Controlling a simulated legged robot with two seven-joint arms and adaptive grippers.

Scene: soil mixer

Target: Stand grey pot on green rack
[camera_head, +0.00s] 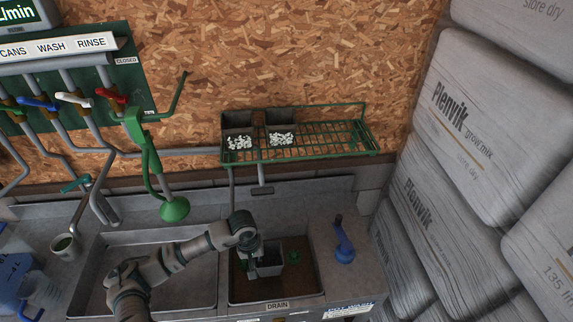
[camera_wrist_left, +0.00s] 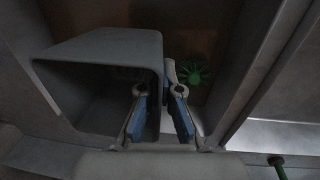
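The grey pot (camera_head: 270,252) is a square, hollow pot standing inside the right sink basin in the head view. In the left wrist view the grey pot (camera_wrist_left: 100,50) shows large, its mouth towards the camera. My left gripper (camera_head: 252,266) is at the pot's left side. In the wrist view my left gripper's fingers (camera_wrist_left: 160,92) stand apart, one inside the pot and one outside, astride its wall, with a gap visible. The green rack (camera_head: 325,138) is a wire shelf on the board wall above the sink. My right gripper is out of view.
A green shower head (camera_head: 174,208) hangs left.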

